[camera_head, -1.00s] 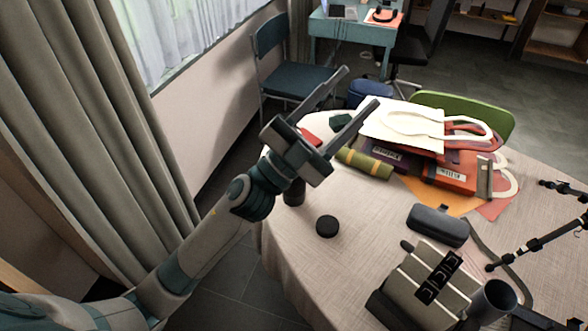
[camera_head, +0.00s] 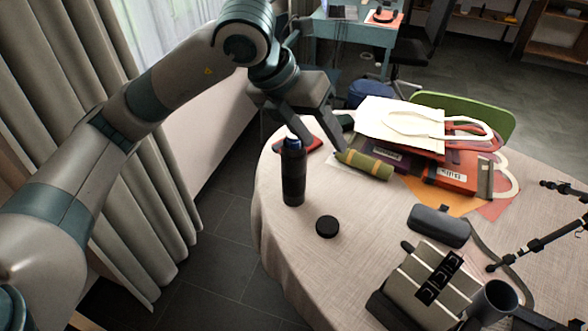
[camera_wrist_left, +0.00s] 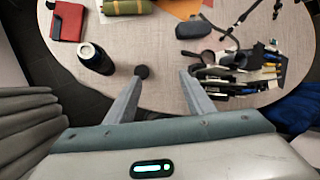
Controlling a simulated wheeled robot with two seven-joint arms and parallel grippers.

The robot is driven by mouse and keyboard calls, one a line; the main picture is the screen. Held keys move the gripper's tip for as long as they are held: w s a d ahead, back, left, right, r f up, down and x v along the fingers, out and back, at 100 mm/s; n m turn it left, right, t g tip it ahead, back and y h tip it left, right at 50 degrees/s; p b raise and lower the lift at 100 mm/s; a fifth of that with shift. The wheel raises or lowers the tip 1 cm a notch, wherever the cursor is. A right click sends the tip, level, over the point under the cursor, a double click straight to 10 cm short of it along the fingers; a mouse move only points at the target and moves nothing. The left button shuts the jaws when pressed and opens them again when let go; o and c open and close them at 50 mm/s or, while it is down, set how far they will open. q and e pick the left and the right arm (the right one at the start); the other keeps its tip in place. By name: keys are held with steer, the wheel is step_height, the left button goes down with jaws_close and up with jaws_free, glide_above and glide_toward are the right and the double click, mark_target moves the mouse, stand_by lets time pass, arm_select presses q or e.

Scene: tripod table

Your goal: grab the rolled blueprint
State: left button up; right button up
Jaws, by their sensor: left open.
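An olive-green roll with tan bands (camera_head: 364,164) lies on the table in front of the stacked bags. It is the only rolled thing I see, and I cannot tell whether it is a blueprint. In the left wrist view the roll (camera_wrist_left: 128,6) is at the top edge, partly cut off. My left gripper (camera_head: 322,145) is open and empty, pointing down just left of the roll in the head view. In the left wrist view its fingers (camera_wrist_left: 161,78) are spread with only table between them. My right gripper is not in view.
A dark bottle (camera_head: 293,175) stands close to my left gripper, with a black round lid (camera_head: 327,227) nearby. A red-and-dark notebook (camera_head: 308,143) lies behind it. Bags (camera_head: 402,125), a grey case (camera_head: 438,226) and an organizer (camera_head: 430,285) are to the right.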

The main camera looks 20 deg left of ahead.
arm_select(q)
steer(key=w+a+r+n+t+y, duration=0.2)
steer(key=w+a+r+y, duration=0.1)
steer(key=a, duration=0.6)
steer(key=shift+w+r+n+y, duration=0.3)
steer(key=shift+r+y, duration=0.4)
steer(key=shift+f, duration=0.15)
steer(key=p+x, duration=0.3)
steer(key=x, duration=0.9)
steer(key=shift+w+p, duration=0.2)
steer(key=shift+p, duration=0.15)
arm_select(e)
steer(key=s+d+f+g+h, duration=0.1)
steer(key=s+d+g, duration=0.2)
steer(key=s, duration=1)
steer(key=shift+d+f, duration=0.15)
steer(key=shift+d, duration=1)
